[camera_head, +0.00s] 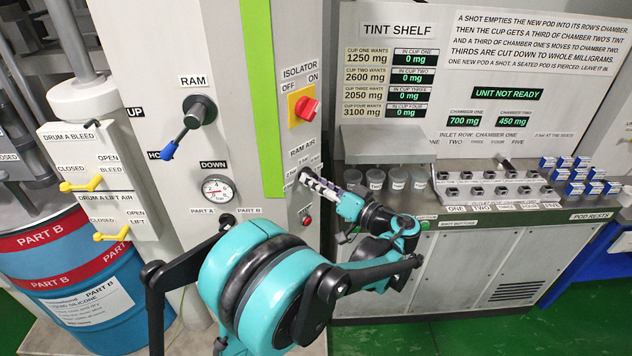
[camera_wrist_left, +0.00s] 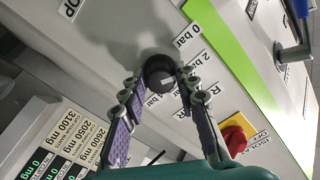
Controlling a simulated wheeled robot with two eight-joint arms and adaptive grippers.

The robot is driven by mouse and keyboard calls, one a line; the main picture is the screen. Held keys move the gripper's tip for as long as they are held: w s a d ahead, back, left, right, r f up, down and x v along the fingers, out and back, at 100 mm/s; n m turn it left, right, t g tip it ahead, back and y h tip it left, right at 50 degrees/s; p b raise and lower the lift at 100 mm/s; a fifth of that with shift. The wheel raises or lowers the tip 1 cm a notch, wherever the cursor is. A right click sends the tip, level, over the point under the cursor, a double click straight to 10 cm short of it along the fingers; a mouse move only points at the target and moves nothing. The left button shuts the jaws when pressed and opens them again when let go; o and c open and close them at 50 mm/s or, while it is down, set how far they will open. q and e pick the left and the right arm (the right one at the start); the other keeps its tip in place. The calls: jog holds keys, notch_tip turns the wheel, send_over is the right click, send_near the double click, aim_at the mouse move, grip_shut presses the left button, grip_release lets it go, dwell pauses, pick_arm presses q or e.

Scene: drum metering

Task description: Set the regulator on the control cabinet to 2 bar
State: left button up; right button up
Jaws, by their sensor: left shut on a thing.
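The regulator is a round black knob (camera_wrist_left: 160,74) on the control cabinet (camera_head: 150,50), under the RAM AIR label. In the wrist view, labels beside it include 0 bar (camera_wrist_left: 187,34) and 2 bar (camera_wrist_left: 188,67); another bar label is partly covered. A pale mark shows on the knob, but I cannot tell which label it points at. My left gripper (camera_head: 306,181) reaches the knob from the right in the head view. Its two purple-padded fingers are shut on the knob, one on each side, as the wrist view (camera_wrist_left: 161,84) shows. My right gripper is not in view.
The red isolator switch (camera_head: 307,108) is above the regulator. The ram lever (camera_head: 190,125) and a pressure gauge (camera_head: 218,188) are to its left; I cannot read the needle. A small red button (camera_head: 306,221) is just below. The tint shelf with cups (camera_head: 375,178) stands at right.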

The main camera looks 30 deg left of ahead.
pick_arm(q)
jog(key=shift+m, duration=1.5)
jog(key=o, duration=1.2)
jog(key=shift+c, duration=0.2)
jog(key=v, duration=1.2)
